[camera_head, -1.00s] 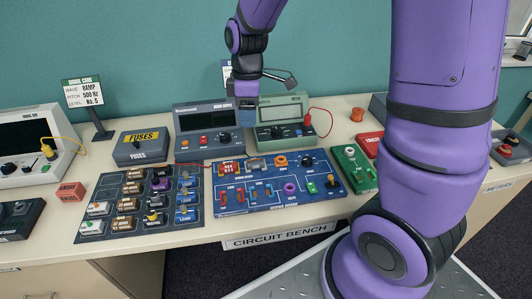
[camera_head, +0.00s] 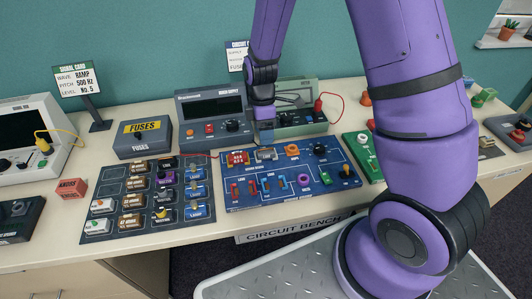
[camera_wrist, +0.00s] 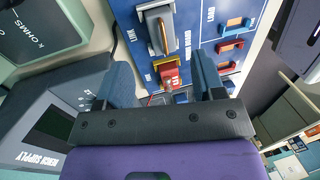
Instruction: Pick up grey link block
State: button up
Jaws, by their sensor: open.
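The grey link block (camera_head: 266,154) sits at the back edge of the blue wiring board (camera_head: 240,200), right of a red block (camera_head: 237,157). In the wrist view the grey link block (camera_wrist: 157,20) lies beside the printed word LINK, beyond the fingertips, with a metal bar across its top. My gripper (camera_head: 265,138) is just above and behind the grey block in the head view. In the wrist view my gripper (camera_wrist: 163,72) is open, its two blue-grey fingers apart. The red block (camera_wrist: 170,74) shows in the gap between them. Nothing is held.
The bench supply (camera_head: 212,118) and a green ohms meter (camera_head: 300,122) stand close behind the board. A dark tray of labelled blocks (camera_head: 105,186) lies to its left and a green board (camera_head: 362,150) to its right. A red lead (camera_head: 332,97) loops up from the meter.

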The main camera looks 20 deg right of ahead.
aim_at(266, 151)
jog(key=shift+s+f, duration=0.2)
jog(key=shift+f, duration=0.65)
jog(key=shift+s+f, duration=0.25)
jog(key=shift+f, duration=0.6)
jog(key=shift+s+f, duration=0.2)
jog(key=shift+f, duration=0.65)
jog(key=c, duration=1)
